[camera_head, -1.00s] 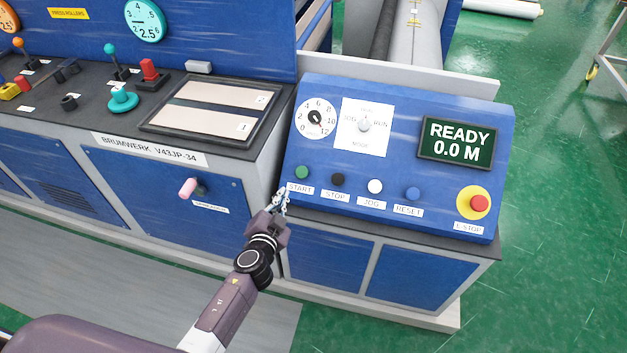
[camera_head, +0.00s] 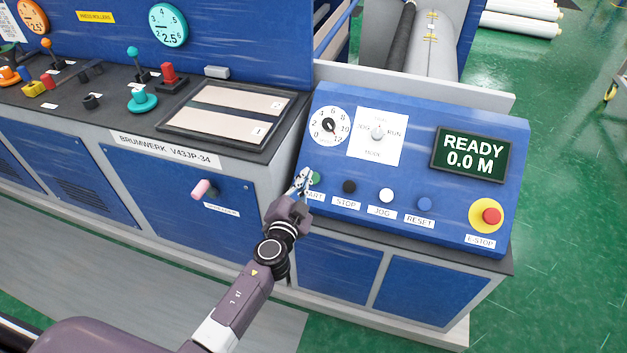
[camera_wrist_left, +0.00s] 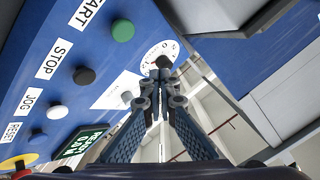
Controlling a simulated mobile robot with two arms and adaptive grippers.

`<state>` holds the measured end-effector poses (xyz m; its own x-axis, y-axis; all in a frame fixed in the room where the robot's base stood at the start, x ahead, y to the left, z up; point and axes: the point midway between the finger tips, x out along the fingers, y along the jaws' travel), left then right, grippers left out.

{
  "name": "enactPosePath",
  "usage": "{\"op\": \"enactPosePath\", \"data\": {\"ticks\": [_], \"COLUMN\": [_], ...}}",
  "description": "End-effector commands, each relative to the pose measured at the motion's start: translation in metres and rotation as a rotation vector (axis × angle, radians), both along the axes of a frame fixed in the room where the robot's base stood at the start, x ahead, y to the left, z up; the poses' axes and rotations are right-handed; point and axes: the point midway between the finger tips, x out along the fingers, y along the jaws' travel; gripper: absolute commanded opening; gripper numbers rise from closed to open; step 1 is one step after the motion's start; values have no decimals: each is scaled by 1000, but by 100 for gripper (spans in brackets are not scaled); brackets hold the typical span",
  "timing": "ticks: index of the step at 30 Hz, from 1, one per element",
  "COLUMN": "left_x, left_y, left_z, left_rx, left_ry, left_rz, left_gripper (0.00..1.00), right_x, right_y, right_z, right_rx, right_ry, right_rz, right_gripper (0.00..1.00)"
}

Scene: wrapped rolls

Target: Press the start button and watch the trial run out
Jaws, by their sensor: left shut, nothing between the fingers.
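The green start button (camera_head: 315,178) is at the left end of the button row on the blue sloped control panel (camera_head: 340,115). My left gripper (camera_head: 303,178) is shut and empty, and its fingertips partly cover the button and its START label. I cannot tell in the head view whether they touch it. In the left wrist view the start button (camera_wrist_left: 123,30) shows fully, up and left of the closed fingertips (camera_wrist_left: 162,72), apart from them in the picture. The display (camera_head: 470,154) reads READY 0.0 M. My right gripper is not in view.
Beside the start button are the black stop (camera_head: 349,187), white jog (camera_head: 386,195) and blue reset (camera_head: 424,204) buttons. A red E-stop (camera_head: 491,216) sits on a yellow disc at the right. A mode knob (camera_head: 377,133) and a dial (camera_head: 329,126) are above.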

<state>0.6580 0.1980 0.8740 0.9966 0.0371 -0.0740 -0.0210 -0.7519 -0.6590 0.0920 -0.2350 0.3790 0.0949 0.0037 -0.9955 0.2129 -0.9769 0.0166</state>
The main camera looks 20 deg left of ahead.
Motion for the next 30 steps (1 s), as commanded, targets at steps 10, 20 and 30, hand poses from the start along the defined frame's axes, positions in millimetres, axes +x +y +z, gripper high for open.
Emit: {"op": "enactPosePath", "data": {"ticks": [10, 20, 30], "left_x": [33, 46, 47], "left_y": [-1, -2, -2], "left_z": [-44, -56, -55], "left_rx": [0, 0, -1], "left_ry": [-1, 0, 0], "left_rz": [0, 0, 0], "left_gripper": [0, 0, 0], "right_x": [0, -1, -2], "right_y": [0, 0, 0], "right_z": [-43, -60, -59], "right_rx": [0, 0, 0], "right_ry": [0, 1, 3], "right_rz": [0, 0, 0], "right_gripper": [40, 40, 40]}}
